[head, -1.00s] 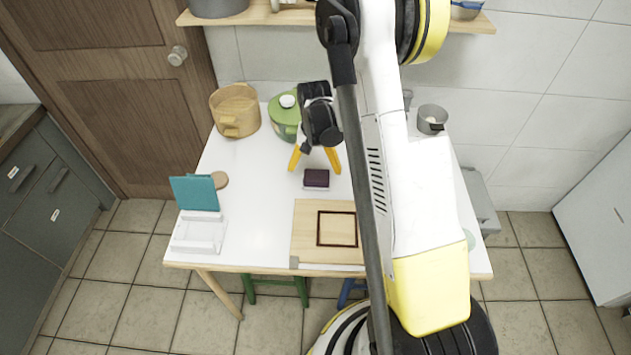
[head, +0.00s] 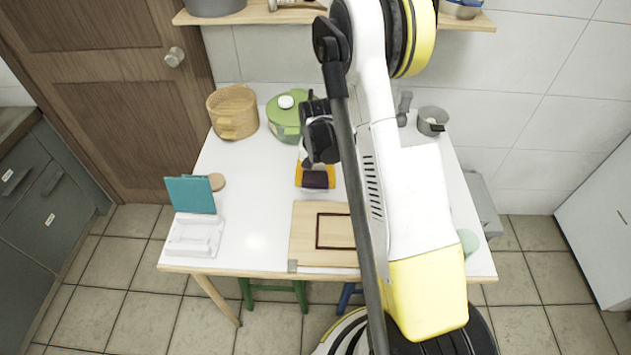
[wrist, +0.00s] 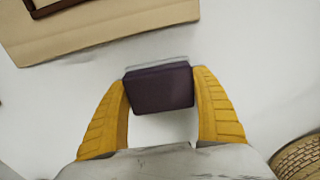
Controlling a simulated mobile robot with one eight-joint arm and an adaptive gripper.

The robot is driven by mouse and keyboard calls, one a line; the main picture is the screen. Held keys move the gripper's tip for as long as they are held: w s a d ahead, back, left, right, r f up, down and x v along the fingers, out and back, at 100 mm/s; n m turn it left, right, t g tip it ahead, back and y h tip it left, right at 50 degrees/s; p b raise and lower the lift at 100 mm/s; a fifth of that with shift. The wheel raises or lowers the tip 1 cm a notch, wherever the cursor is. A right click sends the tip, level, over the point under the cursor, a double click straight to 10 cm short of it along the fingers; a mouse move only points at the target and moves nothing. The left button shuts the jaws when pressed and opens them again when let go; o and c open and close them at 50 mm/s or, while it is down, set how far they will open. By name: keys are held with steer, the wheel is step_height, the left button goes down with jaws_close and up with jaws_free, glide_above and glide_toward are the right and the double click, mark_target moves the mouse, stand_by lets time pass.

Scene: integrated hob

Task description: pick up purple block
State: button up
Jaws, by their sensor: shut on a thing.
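The purple block (head: 315,179) is a small dark box at the middle of the white table, just behind the wooden board. In the wrist view the purple block (wrist: 160,88) sits between the two yellow fingers of my gripper (wrist: 162,92). The fingers touch its left and right sides. In the head view my gripper (head: 315,174) is at the block, with yellow fingers partly hidden by the arm's dark wrist. A pale strip shows along the block's far edge in the wrist view. I cannot tell whether the block is clear of the table.
A wooden board (head: 305,246) with a dark square frame (head: 334,231) lies in front of the block. A green pot (head: 284,124) and a wicker basket (head: 233,112) stand behind, left. A teal panel (head: 190,195) and white tray (head: 194,237) are at left. A grey pot (head: 432,121) stands back right.

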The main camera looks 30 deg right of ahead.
mark_target(315, 177)
steer(key=shift+r, duration=0.1)
step_height(315, 177, up, 5)
steer(key=shift+f+p, duration=0.2)
steer(key=shift+p, duration=1)
steer(key=s+d+r+p, duration=0.3)
steer(key=s+d+r, duration=0.2)
steer(key=s, duration=0.5)
steer(key=shift+s+d+r, duration=0.15)
steer(key=shift+d+r, duration=0.15)
steer(key=shift+r, duration=0.3)
steer(key=o, duration=0.3)
steer(key=shift+c, duration=0.7)
